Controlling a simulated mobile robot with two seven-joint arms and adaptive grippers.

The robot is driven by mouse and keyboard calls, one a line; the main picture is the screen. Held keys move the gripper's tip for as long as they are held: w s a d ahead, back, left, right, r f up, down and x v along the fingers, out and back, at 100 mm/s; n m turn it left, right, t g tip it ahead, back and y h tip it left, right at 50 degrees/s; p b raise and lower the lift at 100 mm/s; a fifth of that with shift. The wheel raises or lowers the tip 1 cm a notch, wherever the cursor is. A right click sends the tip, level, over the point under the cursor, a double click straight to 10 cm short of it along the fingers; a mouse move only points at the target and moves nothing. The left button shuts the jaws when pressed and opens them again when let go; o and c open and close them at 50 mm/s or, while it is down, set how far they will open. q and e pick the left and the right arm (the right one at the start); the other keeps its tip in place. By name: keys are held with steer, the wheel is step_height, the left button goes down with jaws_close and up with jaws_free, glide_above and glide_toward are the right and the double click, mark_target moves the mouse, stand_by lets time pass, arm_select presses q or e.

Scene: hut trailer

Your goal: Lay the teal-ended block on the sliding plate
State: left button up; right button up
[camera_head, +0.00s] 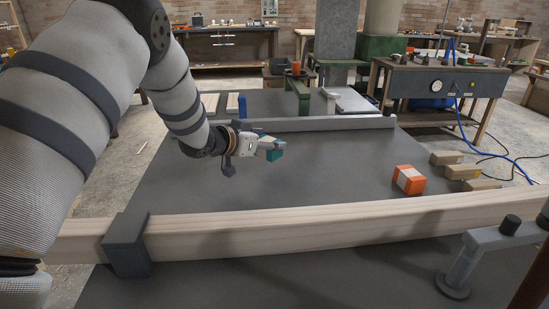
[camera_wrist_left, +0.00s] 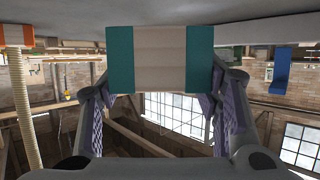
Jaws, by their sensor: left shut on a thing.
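The teal-ended block (camera_head: 271,151) is in my left gripper (camera_head: 263,148), held above the dark table near its middle. In the left wrist view the block (camera_wrist_left: 160,58) has a pale wood middle and two teal ends, and lies across between the two fingers. A flat grey plate (camera_head: 350,101) lies at the far end of the table and may be the sliding plate; I cannot tell for sure. The held block is apart from it, nearer to me. My right gripper is not in view.
A long pale beam (camera_head: 330,223) crosses the near table, with a dark bracket (camera_head: 127,246). A low grey rail (camera_head: 315,124) lies beyond my gripper. An orange-ended block (camera_head: 409,179) stands right, near several wooden blocks (camera_head: 463,171). A blue-ended block (camera_head: 237,104) lies at the back left.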

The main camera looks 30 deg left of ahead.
arm_select(q)
steer(key=w+f, duration=0.1)
steer(key=w+a+f, duration=0.1)
steer(key=f, duration=0.1)
steer(key=shift+w+f+b, duration=0.15)
steer(key=shift+b, duration=0.2)
step_height(320, 180, down, 3)
steer(key=shift+w+a+f, duration=0.1)
steer(key=shift+w, duration=0.05)
steer(key=shift+r, duration=0.2)
steer(key=shift+f, duration=0.1)
steer(key=o, duration=1.2)
steer(key=shift+c, duration=0.2)
